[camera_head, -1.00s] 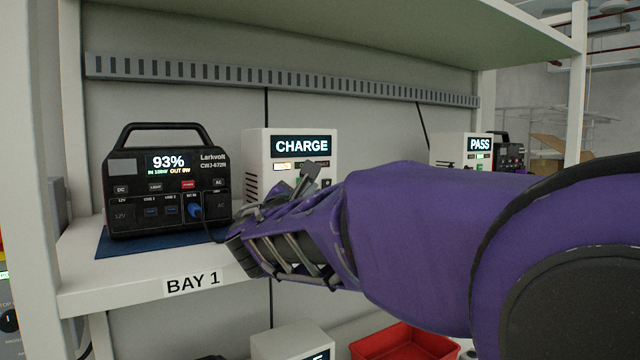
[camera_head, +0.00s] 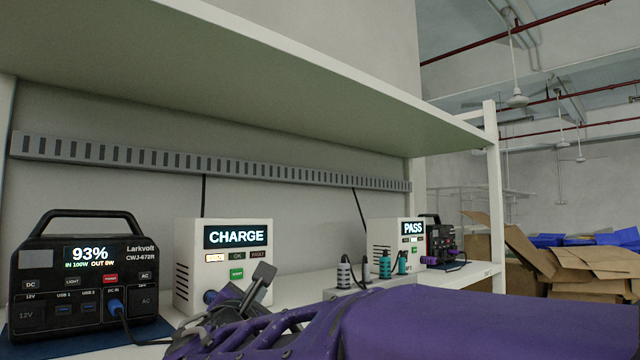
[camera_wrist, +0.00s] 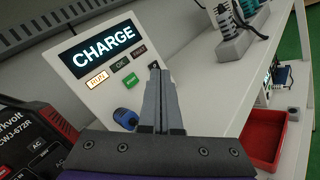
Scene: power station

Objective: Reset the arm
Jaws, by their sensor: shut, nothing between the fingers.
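My purple arm (camera_head: 470,328) reaches in from the right along the bottom of the head view. My gripper (camera_head: 264,272) is in front of the white CHARGE box (camera_head: 188,262). In the wrist view my gripper (camera_wrist: 159,76) has its two grey fingers pressed together with nothing between them. They overlap the lower right of the CHARGE box (camera_wrist: 78,66) in that view; I cannot tell the exact gap. A blue connector (camera_wrist: 125,118) sits at the box's lower front, left of the fingers.
A black power station (camera_head: 60,285) reading 93% stands at left, a blue plug (camera_head: 115,306) in its front. A holder (camera_head: 345,292) with several connectors and a PASS box (camera_head: 382,240) stand to the right. The upper shelf (camera_head: 260,85) hangs overhead. A red bin (camera_wrist: 262,135) lies lower right.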

